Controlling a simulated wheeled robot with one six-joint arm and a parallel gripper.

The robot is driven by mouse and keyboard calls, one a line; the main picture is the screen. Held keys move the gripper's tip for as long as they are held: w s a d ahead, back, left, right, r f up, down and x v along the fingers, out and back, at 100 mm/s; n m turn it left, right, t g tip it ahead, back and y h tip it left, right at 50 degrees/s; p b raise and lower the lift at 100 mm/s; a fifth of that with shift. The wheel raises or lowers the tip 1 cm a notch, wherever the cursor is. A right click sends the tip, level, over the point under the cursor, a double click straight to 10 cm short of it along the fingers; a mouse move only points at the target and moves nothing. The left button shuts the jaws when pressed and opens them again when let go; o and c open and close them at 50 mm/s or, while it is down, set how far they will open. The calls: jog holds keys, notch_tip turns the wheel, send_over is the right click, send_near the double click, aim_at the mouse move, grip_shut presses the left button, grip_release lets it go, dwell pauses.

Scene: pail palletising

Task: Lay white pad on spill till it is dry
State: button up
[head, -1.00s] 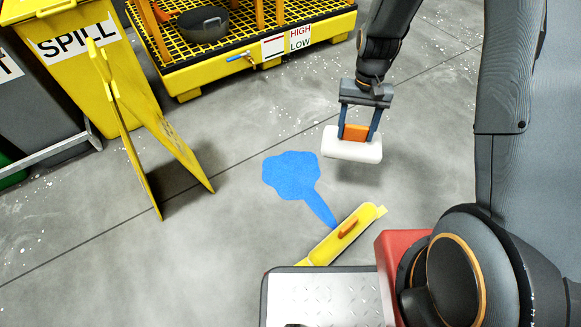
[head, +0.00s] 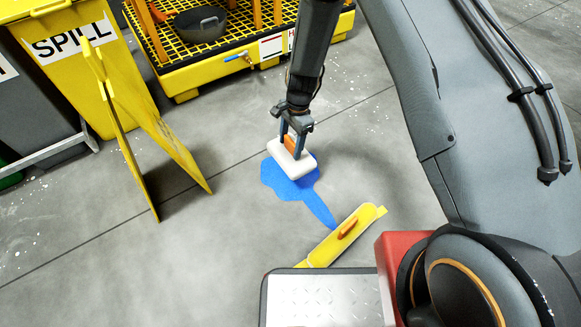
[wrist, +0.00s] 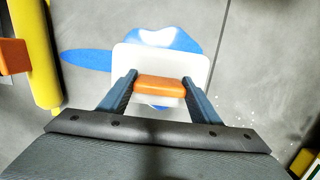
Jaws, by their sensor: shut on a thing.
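The blue spill (head: 278,185) lies on the grey floor, with a narrow tail running toward the yellow barrier. The white pad (head: 290,161) is over the upper right part of the spill; I cannot tell whether it touches the floor. My gripper (head: 290,140) is shut on the orange handle on top of the pad. In the wrist view the handle (wrist: 160,88) sits between my fingers, and the pad (wrist: 185,65) hides the middle of the spill (wrist: 88,60).
A yellow barrier with an orange handle (head: 345,232) lies at the end of the spill's tail. A yellow folding sign (head: 165,145) stands to the left, near a yellow spill bin (head: 75,65). A yellow grated pallet (head: 190,70) holding a dark pan (head: 200,22) is behind.

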aim_at(291, 159)
notch_tip(291, 159, down, 9)
jog(key=b, duration=0.4)
jog(key=o, duration=1.2)
jog(key=shift+f, duration=0.1)
jog(key=shift+o, duration=0.2)
